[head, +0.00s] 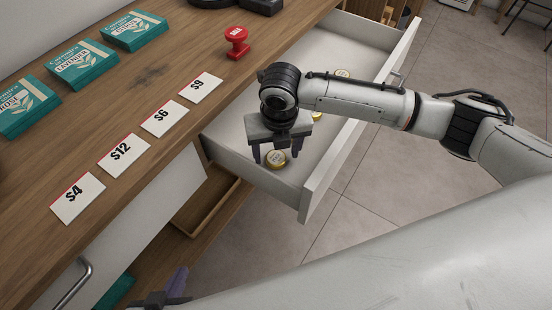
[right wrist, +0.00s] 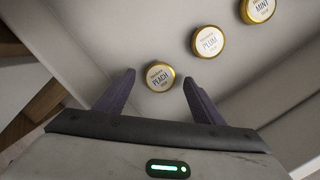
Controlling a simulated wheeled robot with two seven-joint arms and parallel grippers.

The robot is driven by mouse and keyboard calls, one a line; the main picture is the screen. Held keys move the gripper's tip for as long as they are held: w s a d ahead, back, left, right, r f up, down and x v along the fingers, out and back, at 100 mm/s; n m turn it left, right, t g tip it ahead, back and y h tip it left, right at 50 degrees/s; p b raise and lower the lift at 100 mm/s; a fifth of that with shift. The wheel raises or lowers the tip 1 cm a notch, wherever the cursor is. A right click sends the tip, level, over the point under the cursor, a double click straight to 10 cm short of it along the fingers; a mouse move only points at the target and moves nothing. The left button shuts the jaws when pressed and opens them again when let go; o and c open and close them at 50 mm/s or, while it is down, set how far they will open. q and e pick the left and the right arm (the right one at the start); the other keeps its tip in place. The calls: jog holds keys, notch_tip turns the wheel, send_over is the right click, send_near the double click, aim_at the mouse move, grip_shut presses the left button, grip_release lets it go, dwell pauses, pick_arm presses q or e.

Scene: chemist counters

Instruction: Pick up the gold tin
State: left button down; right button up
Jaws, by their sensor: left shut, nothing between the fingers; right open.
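Three round gold tins with white labels lie in the open white drawer (head: 318,192). The peach tin (head: 276,160) is nearest the drawer's near left end; it also shows in the right wrist view (right wrist: 160,75). My right gripper (head: 268,160) is open above the drawer, pointing down, with the peach tin between or just beyond its fingertips in the right wrist view. I cannot tell if they touch. The plum tin (right wrist: 208,41) and the mint tin (right wrist: 257,10) lie farther along. My left gripper (head: 177,284) is low at the bottom left, shut and empty, only partly visible.
The wooden counter (head: 150,80) holds price cards (head: 123,153), several teal boxes (head: 82,63) and a red stamp (head: 237,41). The drawer's front panel (head: 355,125) and side walls stand close around my right gripper. Tiled floor (head: 400,190) is free beyond the drawer.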

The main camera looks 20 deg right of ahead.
jog(key=shift+f, duration=0.6)
jog(key=shift+w+r, duration=0.1)
jog(key=c, duration=1.1)
